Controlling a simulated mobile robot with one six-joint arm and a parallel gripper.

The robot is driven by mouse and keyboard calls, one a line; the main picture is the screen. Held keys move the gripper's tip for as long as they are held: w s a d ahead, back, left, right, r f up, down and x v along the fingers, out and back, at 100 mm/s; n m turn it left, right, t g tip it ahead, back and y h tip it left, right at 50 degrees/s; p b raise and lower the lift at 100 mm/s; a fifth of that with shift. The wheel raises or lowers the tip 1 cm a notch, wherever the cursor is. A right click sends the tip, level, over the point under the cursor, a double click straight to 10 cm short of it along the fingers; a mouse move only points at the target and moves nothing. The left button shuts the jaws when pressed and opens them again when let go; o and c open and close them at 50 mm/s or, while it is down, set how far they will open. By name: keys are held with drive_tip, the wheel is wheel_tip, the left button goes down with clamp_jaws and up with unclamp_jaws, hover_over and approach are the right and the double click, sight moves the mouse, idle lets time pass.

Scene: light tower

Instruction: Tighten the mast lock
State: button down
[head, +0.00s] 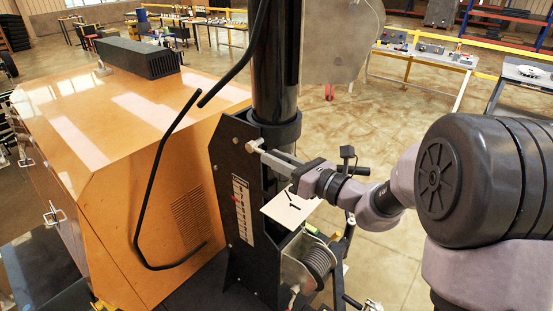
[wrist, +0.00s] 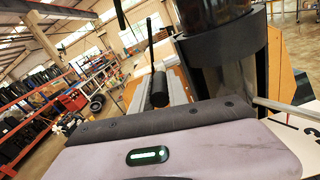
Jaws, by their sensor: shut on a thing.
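The black mast (head: 275,65) stands upright in a dark collar (head: 278,130) on a black bracket (head: 232,190). A small light-grey mast lock part (head: 254,146) sits at the bracket's upper edge. My gripper (head: 265,153) reaches in from the right and is shut on it; the fingers hide part of the contact. In the wrist view, the mast (wrist: 205,10) and collar (wrist: 222,48) fill the upper right. A black cylindrical piece (wrist: 158,90) shows beyond my gripper's body there. How far the lock is turned cannot be told.
An orange generator housing (head: 150,110) stands close on the left, with a bent black rod (head: 150,190) beside it. A white plate (head: 290,207) and a cable winch drum (head: 318,262) are below my gripper. Open floor (head: 390,150) lies right, with workbenches (head: 420,55) behind.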

idle(0.3)
drive_tip(key=f+b, duration=0.1)
drive_tip(key=b, duration=0.2)
drive_tip(key=shift+f+t+y, duration=0.25)
drive_tip(key=shift+t+y, duration=0.05)
drive_tip(key=f+t+y+b, duration=0.1)
drive_tip(key=b, duration=0.5)
drive_tip(key=a+f+t+y+b, duration=0.1)
drive_tip(key=y+b, duration=0.1)
drive_tip(key=b, duration=0.5)
drive_tip(key=w+f+t+y+b, duration=0.1)
drive_tip(key=t+y+b, duration=0.1)
drive_tip(key=b, duration=0.4)
drive_tip(key=shift+a+f+b, duration=0.2)
drive_tip(key=shift+f+b, duration=0.1)
drive_tip(key=shift+f, duration=0.1)
drive_tip(key=shift+r, duration=0.1)
drive_tip(key=c, duration=1.3)
unclamp_jaws()
